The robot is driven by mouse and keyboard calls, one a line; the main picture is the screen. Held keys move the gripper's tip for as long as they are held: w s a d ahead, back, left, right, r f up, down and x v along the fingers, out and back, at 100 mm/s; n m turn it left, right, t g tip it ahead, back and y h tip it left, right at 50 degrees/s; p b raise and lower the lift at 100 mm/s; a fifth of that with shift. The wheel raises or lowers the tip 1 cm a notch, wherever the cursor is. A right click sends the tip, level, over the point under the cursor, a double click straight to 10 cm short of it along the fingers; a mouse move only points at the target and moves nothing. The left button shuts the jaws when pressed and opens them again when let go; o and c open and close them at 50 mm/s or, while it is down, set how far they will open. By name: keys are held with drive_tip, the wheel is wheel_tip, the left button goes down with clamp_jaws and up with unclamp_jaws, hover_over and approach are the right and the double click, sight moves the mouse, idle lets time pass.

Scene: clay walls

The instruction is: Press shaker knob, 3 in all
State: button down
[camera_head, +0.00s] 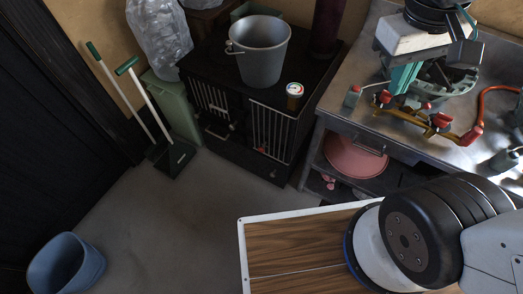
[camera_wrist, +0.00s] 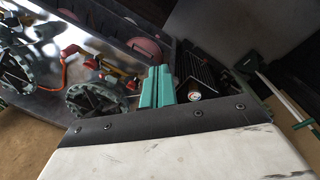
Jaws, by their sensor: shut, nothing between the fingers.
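My gripper (camera_head: 398,84) hangs above the metal bench, its teal fingers together and empty. In the wrist view the shut fingers (camera_wrist: 156,80) stand up past the white wrist cover. Red knobs (camera_head: 385,96) show just beside and below the fingertips, on yellow-orange metalwork (camera_head: 430,121). A small grey-green block with a red top (camera_head: 353,94) stands left of the fingers. I cannot tell which of these is the shaker knob, nor whether the fingers touch anything. A dark-green ringed frame (camera_head: 448,78) lies partly behind my gripper; it also shows in the wrist view (camera_wrist: 95,98).
A black barred cabinet (camera_head: 215,134) stands left of the bench, with a grey bucket (camera_head: 259,50) and a small dial-topped can (camera_head: 294,93) on it. A pink round basin (camera_head: 355,155) sits under the bench. A blue bin (camera_head: 65,264) stands on clear floor.

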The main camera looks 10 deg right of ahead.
sight(264, 145)
drive_tip(key=w+a+f+n+g+h, duration=0.1)
drive_tip(key=w+f+n+h, duration=0.2)
drive_tip(key=w+f, duration=0.3)
drive_tip(key=w+a+f+n+g+h, duration=0.1)
drive_tip(key=w+f+n+h, duration=0.25)
drive_tip(key=w, duration=0.45)
drive_tip(key=w+a+f+n+t+h, duration=0.2)
drive_tip(key=w+a+f+n, duration=0.15)
drive_tip(key=f, duration=0.45)
drive_tip(key=w+a+f+n+t+h, duration=0.25)
drive_tip(key=w+a+f, duration=0.2)
drive_tip(key=f, duration=0.25)
drive_tip(key=s+a+f+n+t+y, duration=0.1)
drive_tip(key=a+f+n+t+y, duration=0.2)
drive_tip(key=f, duration=1)
drive_tip(key=a+f+n+t+y, duration=0.4)
drive_tip(key=a+f+n, duration=0.4)
drive_tip(key=f, duration=0.6)
drive_tip(key=s+a+f+n+t+y, duration=0.1)
drive_tip(key=a+f+n+t+y, duration=0.2)
drive_tip(key=f, duration=1.1)
drive_tip(key=a+n, duration=0.3)
drive_tip(key=n, duration=0.1)
drive_tip(key=shift+s+a+f+n+t+y, duration=0.25)
drive_tip(key=shift+s+n+t+y, duration=0.05)
drive_tip(key=shift+s+n+t, duration=0.05)
drive_tip(key=shift+w+d, duration=0.1)
